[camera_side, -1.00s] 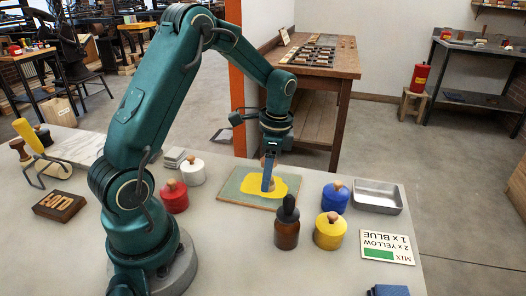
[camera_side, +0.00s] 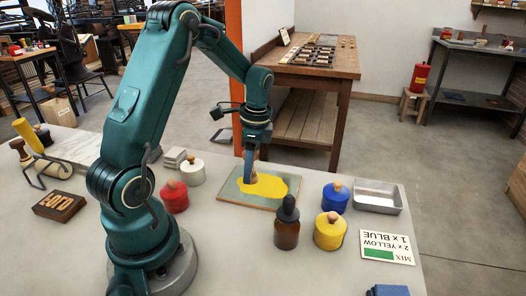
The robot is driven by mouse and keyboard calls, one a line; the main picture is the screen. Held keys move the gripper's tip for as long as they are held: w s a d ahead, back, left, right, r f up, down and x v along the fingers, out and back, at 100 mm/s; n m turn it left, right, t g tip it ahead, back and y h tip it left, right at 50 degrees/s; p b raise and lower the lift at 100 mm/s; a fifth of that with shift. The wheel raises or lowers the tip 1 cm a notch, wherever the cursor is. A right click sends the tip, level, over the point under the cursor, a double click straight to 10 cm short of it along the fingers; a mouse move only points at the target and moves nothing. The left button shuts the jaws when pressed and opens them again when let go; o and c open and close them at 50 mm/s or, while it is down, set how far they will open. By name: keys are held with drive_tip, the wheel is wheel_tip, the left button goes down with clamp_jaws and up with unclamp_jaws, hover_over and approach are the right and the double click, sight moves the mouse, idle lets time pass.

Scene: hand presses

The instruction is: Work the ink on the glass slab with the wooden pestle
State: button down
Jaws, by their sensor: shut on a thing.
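The glass slab (camera_side: 283,203) lies on the table with a patch of yellow ink (camera_side: 275,187) spread on it. My gripper (camera_side: 250,174) points down over the left part of the patch. It is shut on the wooden pestle (camera_side: 255,179), of which only a small piece shows beside the fingers. The pestle's lower end appears to be at the ink; exact contact is hard to tell. The ink looks all yellow.
Red (camera_side: 174,197), white (camera_side: 192,171), blue (camera_side: 335,198) and yellow (camera_side: 330,232) lidded jars stand around the slab. A brown dropper bottle (camera_side: 287,226) stands close to its front right. A metal tray (camera_side: 378,197) and a mixing card (camera_side: 387,246) lie at right.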

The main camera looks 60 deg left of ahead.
drive_tip(key=shift+w+a, duration=0.35)
drive_tip(key=shift+w, duration=0.05)
drive_tip(key=shift+w+d, duration=1.85)
drive_tip(key=shift+d, duration=0.15)
drive_tip(key=shift+w+d+r, duration=0.1)
drive_tip(key=shift+w+r, duration=0.05)
drive_tip(key=shift+r, duration=0.65)
drive_tip(key=shift+w+d+r, duration=0.1)
drive_tip(key=shift+r, duration=3.15)
